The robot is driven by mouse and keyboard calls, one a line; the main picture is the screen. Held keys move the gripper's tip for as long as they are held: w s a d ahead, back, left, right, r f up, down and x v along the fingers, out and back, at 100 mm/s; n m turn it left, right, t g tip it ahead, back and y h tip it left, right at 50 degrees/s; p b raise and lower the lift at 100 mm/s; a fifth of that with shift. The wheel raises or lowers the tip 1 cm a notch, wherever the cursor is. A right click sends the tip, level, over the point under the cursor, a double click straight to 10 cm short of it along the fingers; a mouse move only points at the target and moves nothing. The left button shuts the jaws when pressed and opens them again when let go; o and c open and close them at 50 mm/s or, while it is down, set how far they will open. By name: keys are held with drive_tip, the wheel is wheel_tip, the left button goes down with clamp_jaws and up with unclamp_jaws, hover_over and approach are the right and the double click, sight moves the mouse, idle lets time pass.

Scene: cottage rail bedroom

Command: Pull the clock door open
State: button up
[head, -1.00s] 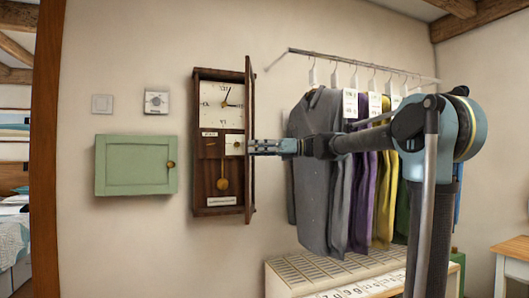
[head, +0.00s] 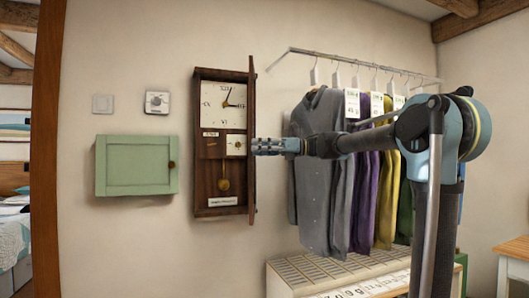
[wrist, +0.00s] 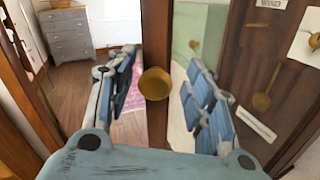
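The wall clock (head: 224,75) is a dark wooden case with a white dial and a brass pendulum. Its door (head: 251,105) stands swung out from the case, seen nearly edge-on at the clock's right side. My gripper (head: 256,146) is at the door's outer edge, around mid-height. In the wrist view my gripper (wrist: 158,95) is open, with one finger on each side of a round brass knob (wrist: 154,83) on the door's wooden frame (wrist: 156,125). The fingers look apart from the knob. Whether a finger touches the door is unclear.
A green cabinet (head: 135,165) hangs left of the clock, below a small dial box (head: 157,102). Jackets (head: 322,180) hang from a rail to the right, behind my arm. A low slatted unit (head: 320,270) stands below them.

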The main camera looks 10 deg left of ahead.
wheel_tip(320, 180, up, 10)
drive_tip(key=shift+w+f, duration=0.1)
idle(0.4)
